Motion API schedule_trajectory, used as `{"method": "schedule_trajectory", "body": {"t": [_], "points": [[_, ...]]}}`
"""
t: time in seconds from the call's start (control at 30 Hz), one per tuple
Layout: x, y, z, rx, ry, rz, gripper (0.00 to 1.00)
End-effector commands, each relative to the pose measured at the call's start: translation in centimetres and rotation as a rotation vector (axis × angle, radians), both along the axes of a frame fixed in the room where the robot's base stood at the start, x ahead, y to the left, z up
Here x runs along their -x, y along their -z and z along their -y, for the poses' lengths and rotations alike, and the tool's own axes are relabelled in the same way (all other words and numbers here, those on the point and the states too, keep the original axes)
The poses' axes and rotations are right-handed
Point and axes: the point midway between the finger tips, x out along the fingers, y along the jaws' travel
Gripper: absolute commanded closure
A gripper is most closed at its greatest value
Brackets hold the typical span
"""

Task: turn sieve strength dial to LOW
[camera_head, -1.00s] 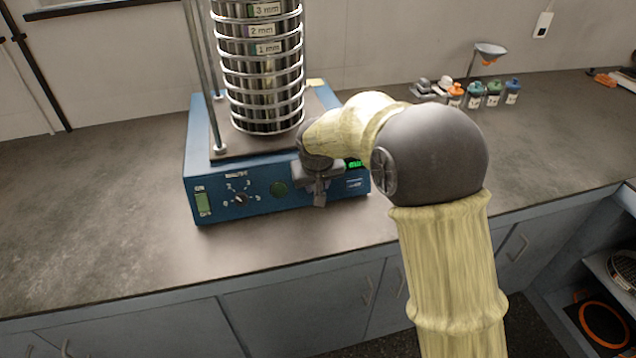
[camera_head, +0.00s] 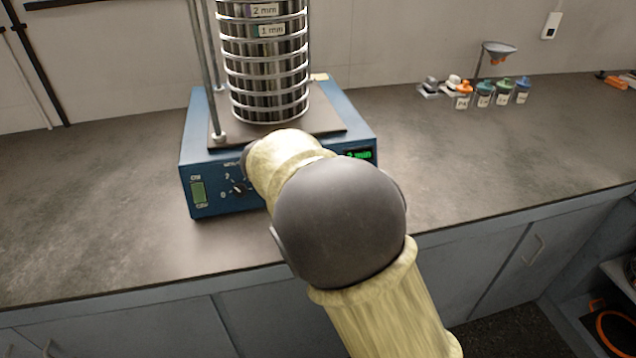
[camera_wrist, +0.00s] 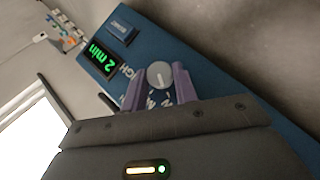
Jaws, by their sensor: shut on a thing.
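The blue sieve shaker (camera_head: 200,165) stands on the counter with a stack of metal sieves (camera_head: 268,75) on it. In the wrist view, a round grey dial (camera_wrist: 160,75) sits on its blue front panel, near a label that seems to read HIGH. My gripper (camera_wrist: 158,83) has its purple fingers on either side of this dial and is shut on it. The direction of the dial's pointer is hard to tell. In the head view, my arm hides the gripper and this dial.
A green display (camera_wrist: 102,60) reads 2 min. Several small bottles (camera_head: 484,97) and a funnel stand (camera_head: 498,49) are at the back right. The counter (camera_head: 90,190) is clear at left.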

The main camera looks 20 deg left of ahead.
Motion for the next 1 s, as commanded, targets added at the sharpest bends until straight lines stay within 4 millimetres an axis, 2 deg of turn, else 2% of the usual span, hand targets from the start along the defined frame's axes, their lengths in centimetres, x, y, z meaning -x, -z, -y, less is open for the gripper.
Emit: {"method": "schedule_trajectory", "body": {"t": [0.53,0.57,0.63,0.67,1.0], "points": [[0.01,0.03,-0.01,0.028,-0.012,0.016,0.94],[0.01,0.03,-0.01,0.028,-0.012,0.016,0.66],[0.0,0.04,-0.01,0.026,-0.012,0.015,0.52],[0.01,0.04,-0.01,0.026,-0.012,0.015,0.49],[0.23,-0.16,-0.11,0.025,-0.012,0.015,0.49]]}}
